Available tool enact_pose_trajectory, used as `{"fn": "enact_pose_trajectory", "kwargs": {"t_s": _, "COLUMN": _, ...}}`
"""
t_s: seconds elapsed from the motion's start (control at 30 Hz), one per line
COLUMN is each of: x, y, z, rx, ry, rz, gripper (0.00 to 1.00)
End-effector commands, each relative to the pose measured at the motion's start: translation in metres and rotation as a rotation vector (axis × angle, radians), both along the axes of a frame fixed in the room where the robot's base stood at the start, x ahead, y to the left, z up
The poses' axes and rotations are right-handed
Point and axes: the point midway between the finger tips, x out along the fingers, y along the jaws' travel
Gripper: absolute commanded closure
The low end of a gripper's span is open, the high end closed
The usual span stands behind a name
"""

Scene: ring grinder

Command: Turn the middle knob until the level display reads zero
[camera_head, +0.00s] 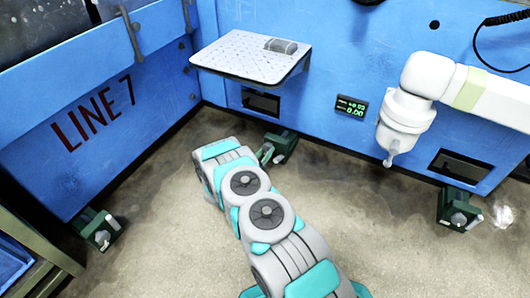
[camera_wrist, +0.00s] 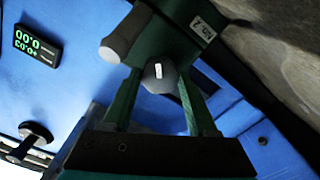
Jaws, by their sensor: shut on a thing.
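The middle knob (camera_wrist: 158,77) is a dark grey knob with a white mark on its face, under a green foot block (camera_wrist: 172,30) with a white label. My gripper (camera_wrist: 155,92) has its two green fingers on either side of it, shut on it. In the head view my gripper (camera_head: 265,154) is at the middle green foot (camera_head: 284,146), and my arm hides part of this. The level display (camera_head: 351,107) has two green lines, seemingly +0.03 above 0.00, small and hard to read. It appears turned over in the wrist view (camera_wrist: 37,43).
Other green feet with knobs stand at the left (camera_head: 97,229) and right (camera_head: 458,208). A perforated shelf (camera_head: 240,50) with a grey cylinder (camera_head: 281,46) juts out above the middle foot. A white machine arm (camera_head: 405,108) hangs at the right. Floor between the feet is clear.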

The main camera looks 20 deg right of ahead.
Motion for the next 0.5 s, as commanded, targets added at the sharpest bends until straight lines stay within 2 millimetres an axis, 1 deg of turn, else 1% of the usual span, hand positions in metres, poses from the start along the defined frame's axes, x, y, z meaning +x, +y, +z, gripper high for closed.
{"fn": "enact_pose_trajectory", "kwargs": {"t_s": 0.5, "x": 0.001, "y": 0.0005, "z": 0.0016, "rx": -0.299, "ry": 0.38, "rz": 0.003, "gripper": 0.97}}
